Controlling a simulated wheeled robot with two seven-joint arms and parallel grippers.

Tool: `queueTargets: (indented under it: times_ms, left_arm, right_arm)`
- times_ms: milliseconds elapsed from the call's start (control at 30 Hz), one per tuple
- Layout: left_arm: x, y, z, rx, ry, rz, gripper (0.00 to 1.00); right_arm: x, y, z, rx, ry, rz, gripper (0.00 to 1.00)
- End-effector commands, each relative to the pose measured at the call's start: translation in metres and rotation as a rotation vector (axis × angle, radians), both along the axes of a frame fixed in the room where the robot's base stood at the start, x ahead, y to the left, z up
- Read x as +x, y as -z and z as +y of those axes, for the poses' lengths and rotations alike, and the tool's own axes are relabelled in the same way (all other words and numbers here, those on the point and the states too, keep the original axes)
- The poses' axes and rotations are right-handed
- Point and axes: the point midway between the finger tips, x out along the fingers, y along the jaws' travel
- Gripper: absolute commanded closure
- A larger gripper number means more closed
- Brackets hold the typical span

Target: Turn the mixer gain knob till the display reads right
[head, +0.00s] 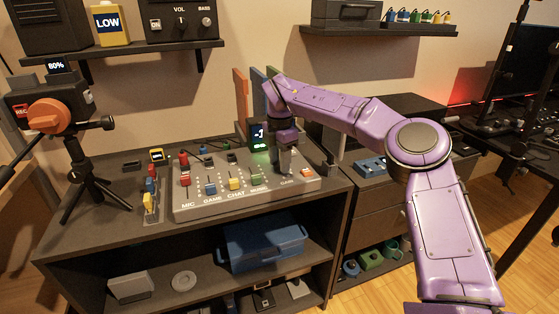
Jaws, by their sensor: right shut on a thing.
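The grey mixer (215,204) lies on the dark desk, with coloured sliders marked MIC, GAME and CHAT and one more to their right. Its small display (259,137) stands at the back, partly hidden by my arm, and shows a green reading that looks like -7. My right gripper (287,172) points down at the mixer's right end, above the GAIN label. It is shut on the gain knob, which the fingers almost wholly hide. My left gripper is not in view.
A tripod (78,170) with an orange-knobbed device stands at the desk's left. An orange button (307,172) sits just right of my gripper. Upright coloured panels (241,92) stand behind the mixer. A blue case (262,246) lies on the shelf below.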

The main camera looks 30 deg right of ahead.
Motion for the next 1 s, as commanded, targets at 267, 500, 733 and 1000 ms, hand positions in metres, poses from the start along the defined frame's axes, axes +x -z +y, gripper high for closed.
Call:
queueTargets:
  times_ms: [267,500,733,1000]
  left_arm:
    - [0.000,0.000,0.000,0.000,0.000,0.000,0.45]
    - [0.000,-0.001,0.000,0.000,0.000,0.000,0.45]
    - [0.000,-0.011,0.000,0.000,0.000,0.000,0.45]
    - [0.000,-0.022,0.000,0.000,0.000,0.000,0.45]
  right_arm:
    - [-0.001,0.003,0.000,0.000,0.000,0.007,0.35]
    - [0.000,-0.004,0.000,0.000,0.000,0.002,0.35]
    - [0.000,-0.055,0.000,-0.001,0.002,0.001,0.35]
    - [0.000,-0.100,0.000,0.000,0.001,0.005,0.35]
